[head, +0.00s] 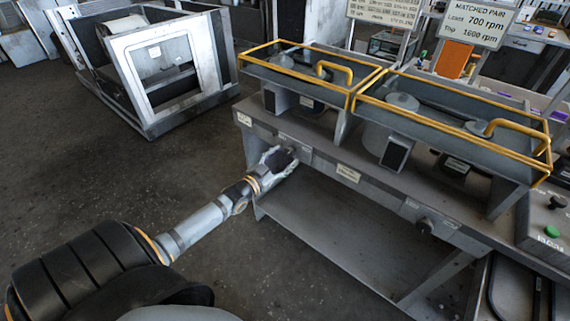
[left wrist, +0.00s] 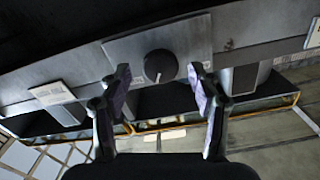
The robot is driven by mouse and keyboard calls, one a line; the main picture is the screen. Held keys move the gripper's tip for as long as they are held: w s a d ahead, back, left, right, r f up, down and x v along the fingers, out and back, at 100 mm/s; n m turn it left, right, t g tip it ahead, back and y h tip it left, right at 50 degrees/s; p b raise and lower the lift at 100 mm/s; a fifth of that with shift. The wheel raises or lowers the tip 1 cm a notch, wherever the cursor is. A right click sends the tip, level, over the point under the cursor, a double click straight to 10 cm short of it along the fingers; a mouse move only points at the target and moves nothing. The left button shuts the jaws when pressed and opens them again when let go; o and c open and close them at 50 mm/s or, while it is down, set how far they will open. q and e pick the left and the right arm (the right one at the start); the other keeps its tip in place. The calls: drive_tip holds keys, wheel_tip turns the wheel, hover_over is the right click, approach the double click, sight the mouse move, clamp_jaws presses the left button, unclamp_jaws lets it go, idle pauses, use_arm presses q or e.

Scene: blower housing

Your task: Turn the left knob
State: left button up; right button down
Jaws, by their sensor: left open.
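The left knob (left wrist: 160,66) is a round black dial with a white pointer mark, on a grey plate on the bench's front panel. In the left wrist view it sits between the open fingers of my left gripper (left wrist: 161,82), with a gap on each side. In the head view my left gripper (head: 279,158) is up at the left part of the front panel and hides the left knob. The right knob (head: 425,226) is dark and sits further right on the same panel. My right gripper is not in view.
The grey bench (head: 345,200) carries two blower units under yellow guard rails (head: 352,75). A control box with a green button (head: 551,231) is at the right edge. A metal housing frame (head: 150,70) stands on the floor at the upper left. The floor before the bench is clear.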

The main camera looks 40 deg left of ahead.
use_arm(q)
drive_tip(key=shift+w, duration=0.6)
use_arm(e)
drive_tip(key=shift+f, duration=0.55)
use_arm(q)
drive_tip(key=c, duration=1.2)
drive_tip(key=n+b, duration=0.1)
drive_tip(key=n, duration=0.2)
drive_tip(key=shift+n, duration=1.2)
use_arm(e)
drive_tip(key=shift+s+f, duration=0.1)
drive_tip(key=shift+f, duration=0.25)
use_arm(q)
drive_tip(key=o, duration=1.2)
